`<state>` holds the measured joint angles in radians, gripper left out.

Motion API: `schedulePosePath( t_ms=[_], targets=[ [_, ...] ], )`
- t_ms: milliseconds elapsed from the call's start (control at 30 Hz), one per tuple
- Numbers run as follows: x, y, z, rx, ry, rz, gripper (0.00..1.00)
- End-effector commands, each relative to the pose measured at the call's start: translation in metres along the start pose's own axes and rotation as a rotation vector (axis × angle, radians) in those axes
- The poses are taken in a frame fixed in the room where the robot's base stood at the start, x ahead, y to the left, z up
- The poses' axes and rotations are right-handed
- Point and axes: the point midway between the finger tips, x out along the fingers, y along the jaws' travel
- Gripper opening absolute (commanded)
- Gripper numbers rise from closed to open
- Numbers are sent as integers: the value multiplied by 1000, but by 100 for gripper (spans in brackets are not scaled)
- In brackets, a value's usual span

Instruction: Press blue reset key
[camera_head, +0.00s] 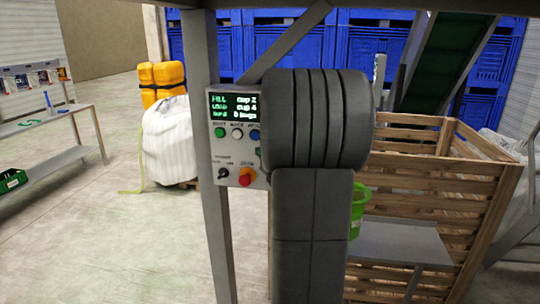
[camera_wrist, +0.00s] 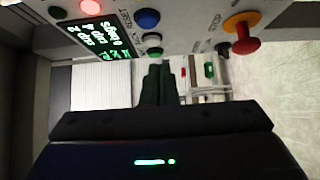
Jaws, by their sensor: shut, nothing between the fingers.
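The blue reset key (camera_head: 254,134) is at the right end of a row of three keys on the grey control panel (camera_head: 215,160), next to a white key (camera_head: 237,132) and a green key (camera_head: 220,132). In the wrist view the blue key (camera_wrist: 148,18) is at the top, above the white key (camera_wrist: 152,38) and green key (camera_wrist: 154,52). My gripper (camera_wrist: 158,70) is shut and empty. Its dark fingertips appear just below the green key; I cannot tell the gap to the panel.
The panel also carries a lit display (camera_head: 233,105), a black switch (camera_head: 223,173) and a red knob on yellow (camera_head: 245,176). A grey post (camera_head: 222,240) stands beside it. A wooden crate (camera_head: 480,215) is at right. Open floor (camera_head: 120,250) lies left.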

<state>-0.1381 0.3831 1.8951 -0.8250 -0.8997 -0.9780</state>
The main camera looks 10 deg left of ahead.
Motion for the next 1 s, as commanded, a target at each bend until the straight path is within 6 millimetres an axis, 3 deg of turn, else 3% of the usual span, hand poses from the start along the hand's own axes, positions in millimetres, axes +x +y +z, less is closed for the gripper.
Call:
schedulePosePath(
  t_ms=[167, 400, 1000],
  targets=[
    [40, 2, -1, 0, 3, -1, 0],
    [59, 2, 21, 0, -1, -1, 0],
    [66, -1, 29, -1, 0, 0, 0]
  ],
)
